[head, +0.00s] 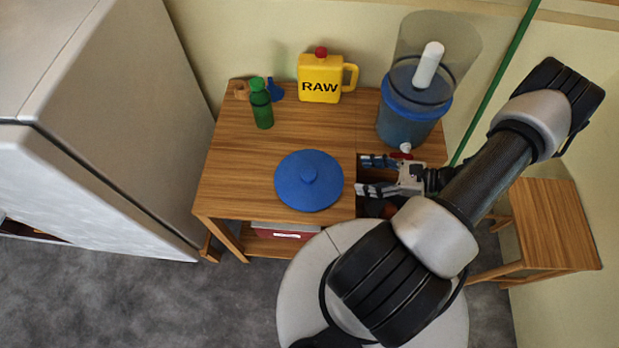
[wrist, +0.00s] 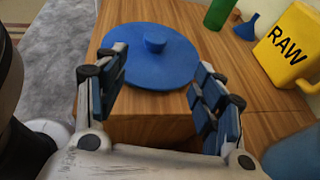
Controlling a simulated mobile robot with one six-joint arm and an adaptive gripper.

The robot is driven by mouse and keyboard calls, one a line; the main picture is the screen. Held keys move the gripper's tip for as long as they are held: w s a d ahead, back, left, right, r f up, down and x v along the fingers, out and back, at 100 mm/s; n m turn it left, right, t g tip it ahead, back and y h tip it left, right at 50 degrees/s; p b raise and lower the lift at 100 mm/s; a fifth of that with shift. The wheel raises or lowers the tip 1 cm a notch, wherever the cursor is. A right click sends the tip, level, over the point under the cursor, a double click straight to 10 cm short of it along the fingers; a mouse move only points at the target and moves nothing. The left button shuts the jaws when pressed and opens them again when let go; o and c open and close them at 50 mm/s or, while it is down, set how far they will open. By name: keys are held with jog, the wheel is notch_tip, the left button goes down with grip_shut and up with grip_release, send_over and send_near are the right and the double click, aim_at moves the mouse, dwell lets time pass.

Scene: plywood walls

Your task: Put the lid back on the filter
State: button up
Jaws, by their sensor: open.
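The blue round lid (head: 308,181) with a small knob lies flat near the front edge of the wooden table in the head view. It also shows ahead of the fingers in the wrist view (wrist: 150,62). The filter (head: 409,112) stands at the table's back right, with a clear upper chamber, a blue lower part and a small tap. Its top is open and a white cylinder (head: 430,62) shows inside. My gripper (head: 362,175) is open and empty, to the right of the lid and apart from it. The gripper also shows in the wrist view (wrist: 165,85).
A yellow RAW jug (head: 320,79) with a red cap, a green bottle (head: 261,104) and a blue funnel (head: 274,89) stand at the table's back. A white fridge-like cabinet (head: 120,110) is at left. A wooden stool (head: 552,225) stands at right.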

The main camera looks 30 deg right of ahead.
jog(key=b, duration=0.2)
send_near(308, 173)
jog(key=shift+w+a+f, duration=0.35)
jog(key=shift+w+f, duration=0.1)
jog(key=shift+w, duration=0.3)
jog(key=x, duration=0.3)
jog(key=b+x, duration=0.1)
jog(key=shift+s+a+f, duration=0.1)
jog(key=shift+a+f, duration=0.1)
jog(key=shift+a, duration=0.25)
jog(key=shift+w+a+f, duration=0.1)
jog(key=shift+w+a, duration=0.2)
jog(key=shift+w, duration=0.05)
jog(key=shift+c, duration=0.5)
jog(key=c, duration=1.2)
jog(key=shift+o, duration=0.2)
